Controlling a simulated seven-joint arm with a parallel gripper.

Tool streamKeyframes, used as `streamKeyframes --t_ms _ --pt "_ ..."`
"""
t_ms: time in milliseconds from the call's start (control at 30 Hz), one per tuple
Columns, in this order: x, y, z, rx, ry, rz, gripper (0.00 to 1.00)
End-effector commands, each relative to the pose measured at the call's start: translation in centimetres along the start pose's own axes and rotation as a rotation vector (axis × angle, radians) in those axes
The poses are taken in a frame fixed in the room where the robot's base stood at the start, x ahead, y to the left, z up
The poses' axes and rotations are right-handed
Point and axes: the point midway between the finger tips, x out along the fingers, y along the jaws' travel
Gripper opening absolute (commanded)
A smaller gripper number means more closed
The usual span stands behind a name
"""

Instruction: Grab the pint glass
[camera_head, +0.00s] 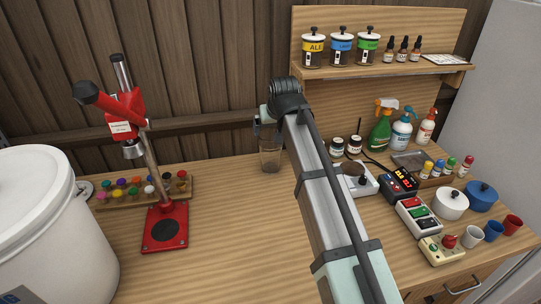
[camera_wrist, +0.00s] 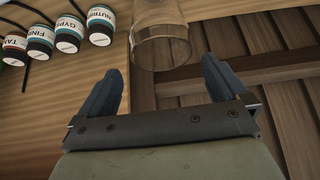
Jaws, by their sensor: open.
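The pint glass (camera_head: 270,158) is clear and stands upright on the wooden table near its back edge, in the middle of the head view. My arm partly covers the space right beside it. In the wrist view the glass (camera_wrist: 160,38) shows at the top centre, ahead of the fingertips. My gripper (camera_wrist: 160,75) is open and empty, with one dark finger on each side of the glass's line. In the head view my gripper (camera_head: 262,122) is just above and behind the glass, and its fingers are hard to make out.
Small labelled jars (camera_wrist: 70,32) stand left of the glass in the wrist view. A red capping press (camera_head: 165,225) and a white bucket (camera_head: 50,230) stand at left. Spray bottles (camera_head: 381,130) and small devices (camera_head: 398,185) crowd the right. The table front-centre is clear.

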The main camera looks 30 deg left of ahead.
Motion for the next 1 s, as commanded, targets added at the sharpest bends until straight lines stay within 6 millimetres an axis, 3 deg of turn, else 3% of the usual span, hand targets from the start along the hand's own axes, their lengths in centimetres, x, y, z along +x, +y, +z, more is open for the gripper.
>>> streamKeyframes --t_ms 100,467,800,1000 --pt "1.7 0.0 0.0 0.0 -0.002 0.0 1.0" --pt "3.4 0.0 0.1 0.0 -0.001 0.0 1.0" --pt "7.3 -0.2 0.2 0.001 -0.001 0.0 1.0" --pt "8.1 -0.2 0.2 0.001 0.0 0.0 1.0"
